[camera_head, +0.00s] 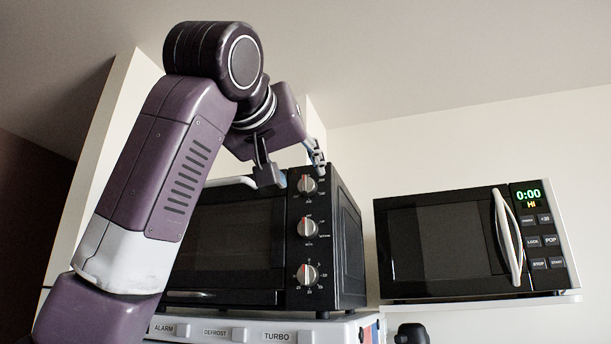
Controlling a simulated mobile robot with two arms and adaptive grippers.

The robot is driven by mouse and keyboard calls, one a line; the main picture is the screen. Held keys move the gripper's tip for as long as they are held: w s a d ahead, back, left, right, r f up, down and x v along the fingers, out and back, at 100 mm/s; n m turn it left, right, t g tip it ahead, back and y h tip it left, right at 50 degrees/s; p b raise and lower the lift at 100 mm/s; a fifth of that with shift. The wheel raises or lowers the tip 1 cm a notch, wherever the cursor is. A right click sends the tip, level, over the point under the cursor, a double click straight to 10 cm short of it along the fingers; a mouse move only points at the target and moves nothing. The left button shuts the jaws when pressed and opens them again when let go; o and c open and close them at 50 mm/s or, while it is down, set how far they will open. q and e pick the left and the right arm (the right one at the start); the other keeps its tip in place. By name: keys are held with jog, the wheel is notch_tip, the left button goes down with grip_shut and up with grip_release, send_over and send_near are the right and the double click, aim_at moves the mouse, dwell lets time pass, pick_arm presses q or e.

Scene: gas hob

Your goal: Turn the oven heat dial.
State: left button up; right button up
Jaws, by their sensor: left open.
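A black countertop oven (225,245) stands in the middle of the view, with three silver dials in a column on its right-hand panel. The top dial (307,184), the middle dial (308,228) and the bottom dial (307,274) all show; I cannot tell which is the heat dial. My left gripper (295,178) is open at the oven's upper right, with its fingers spread on either side of the top dial in the picture. Whether it touches the dial cannot be told. My left arm hides the oven's left part. My right gripper is not in view.
A microwave (445,245) with a green display sits on a white shelf (535,299) at the right. A white appliance (335,328) with ALARM, DEFROST and TURBO buttons is under the oven. A dark rounded object (411,334) shows at the bottom edge. Wall space between oven and microwave is clear.

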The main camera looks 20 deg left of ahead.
aim_at(304, 181)
pick_arm(q)
jog(key=w, duration=0.1)
jog(key=w+p, duration=0.1)
jog(key=w, duration=0.2)
jog(key=shift+a, duration=0.25)
jog(key=shift+w+f, duration=0.1)
jog(key=shift+w, duration=0.5)
jog(key=shift+s, duration=0.3)
jog(key=c, duration=1.1)
grip_shut()
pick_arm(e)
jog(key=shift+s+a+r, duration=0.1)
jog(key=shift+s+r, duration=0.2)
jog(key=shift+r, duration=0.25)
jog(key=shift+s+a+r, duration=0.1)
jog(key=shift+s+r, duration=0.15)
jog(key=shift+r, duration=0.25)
